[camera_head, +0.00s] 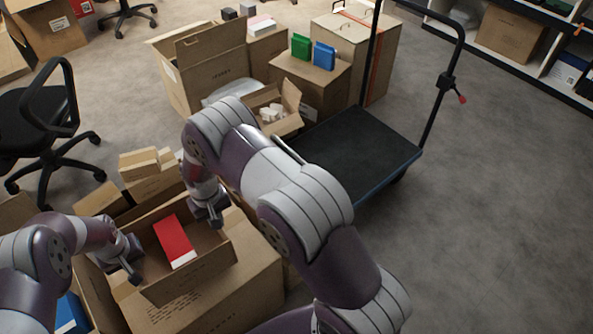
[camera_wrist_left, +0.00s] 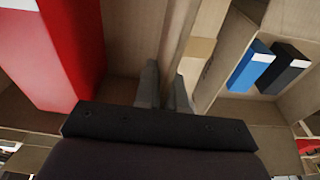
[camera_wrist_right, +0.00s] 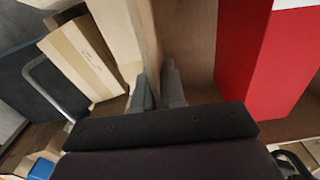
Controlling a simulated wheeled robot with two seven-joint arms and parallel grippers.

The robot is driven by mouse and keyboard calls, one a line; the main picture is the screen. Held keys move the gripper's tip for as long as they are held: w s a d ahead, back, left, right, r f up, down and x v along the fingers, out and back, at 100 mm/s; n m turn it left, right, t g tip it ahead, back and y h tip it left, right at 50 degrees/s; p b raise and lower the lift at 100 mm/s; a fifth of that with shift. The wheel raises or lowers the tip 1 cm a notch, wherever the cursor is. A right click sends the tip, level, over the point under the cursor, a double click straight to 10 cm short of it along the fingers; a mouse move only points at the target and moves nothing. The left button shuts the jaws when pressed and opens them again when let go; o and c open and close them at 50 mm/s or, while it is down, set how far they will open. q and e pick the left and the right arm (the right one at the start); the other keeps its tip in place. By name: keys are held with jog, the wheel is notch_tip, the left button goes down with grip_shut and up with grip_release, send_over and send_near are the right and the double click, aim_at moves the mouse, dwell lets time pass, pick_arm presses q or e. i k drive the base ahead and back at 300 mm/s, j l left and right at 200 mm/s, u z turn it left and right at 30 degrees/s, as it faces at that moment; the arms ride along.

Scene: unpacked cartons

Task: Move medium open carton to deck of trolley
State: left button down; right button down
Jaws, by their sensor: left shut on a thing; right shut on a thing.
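The medium open carton (camera_head: 192,281) is at the lower left of the head view, over a larger closed carton (camera_head: 255,290). I cannot tell whether it rests on it or hangs just above. A red box with a white end (camera_head: 172,238) lies inside. My left gripper (camera_head: 133,272) is shut on the carton's left wall, which shows between the fingers in the left wrist view (camera_wrist_left: 181,45). My right gripper (camera_head: 213,220) is shut on the opposite wall (camera_wrist_right: 148,40). The trolley's dark deck (camera_head: 362,148) is empty, right of centre, partly hidden by my right arm.
An office chair (camera_head: 45,120) is at left. Bare floor (camera_head: 500,220) lies right of the trolley.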

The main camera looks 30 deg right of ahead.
aim_at(350, 161)
jog(key=k+l, duration=0.1)
jog(key=l, duration=0.5)
jog(key=k+l, duration=0.1)
jog(key=l, duration=0.5)
jog(key=l+z, duration=0.1)
jog(key=l, duration=0.5)
jog(key=i+l, duration=0.1)
jog(key=l, duration=0.3)
jog(key=i+l+z, duration=0.1)
jog(key=l, duration=0.3)
jog(key=i+l, duration=0.15)
jog(key=l, duration=0.25)
jog(key=i+l, duration=0.15)
jog(key=l, duration=0.25)
jog(key=i+z, duration=0.1)
jog(key=i, duration=0.35)
